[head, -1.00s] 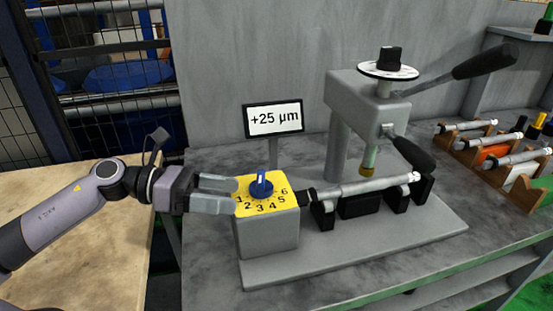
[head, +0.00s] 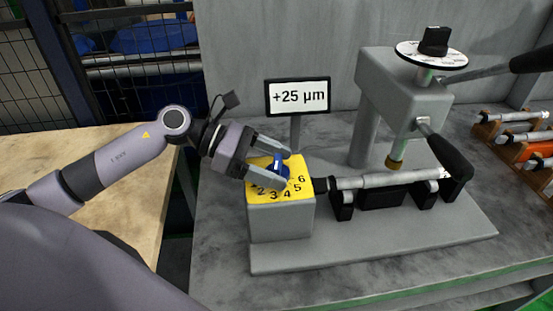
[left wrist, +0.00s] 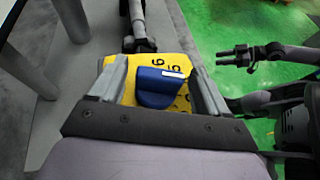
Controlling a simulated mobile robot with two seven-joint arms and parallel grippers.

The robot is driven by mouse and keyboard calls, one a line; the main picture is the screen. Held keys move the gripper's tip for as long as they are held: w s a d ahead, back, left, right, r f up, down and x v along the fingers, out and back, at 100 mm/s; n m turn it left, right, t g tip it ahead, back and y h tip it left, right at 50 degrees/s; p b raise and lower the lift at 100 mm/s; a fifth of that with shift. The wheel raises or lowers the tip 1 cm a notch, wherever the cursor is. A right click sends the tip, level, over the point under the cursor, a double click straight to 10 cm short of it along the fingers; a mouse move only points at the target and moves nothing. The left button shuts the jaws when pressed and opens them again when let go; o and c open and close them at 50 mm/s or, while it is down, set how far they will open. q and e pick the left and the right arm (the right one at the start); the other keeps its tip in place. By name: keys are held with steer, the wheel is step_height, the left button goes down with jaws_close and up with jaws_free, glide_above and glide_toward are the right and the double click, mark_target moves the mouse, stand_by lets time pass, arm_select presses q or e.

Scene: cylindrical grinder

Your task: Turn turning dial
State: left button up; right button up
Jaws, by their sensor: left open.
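The turning dial is a blue knob (head: 280,167) with a white pointer mark, on a yellow numbered plate (head: 304,188) atop a grey block (head: 280,219). My left gripper (head: 287,169) is open, with one finger on each side of the knob. In the left wrist view the knob (left wrist: 158,88) stands between the fingers with a gap on both sides, its white mark near the 5 and 6. The fingers hide part of the plate and its lower numbers. A small gripper (left wrist: 236,57), apparently my right one, shows at the right of that view; its jaw state is unclear.
A sign reading +25 µm (head: 298,96) stands behind the dial. Right of it, a shaft (head: 385,180) rests on black supports under a grey press-like stand (head: 400,95) with black handles. A wooden rack (head: 515,143) holds more shafts at the far right.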

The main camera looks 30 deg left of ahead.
arm_select(q)
steer(key=shift+w+d+f, duration=0.1)
steer(key=shift+w+d, duration=0.05)
steer(key=shift+d, duration=0.05)
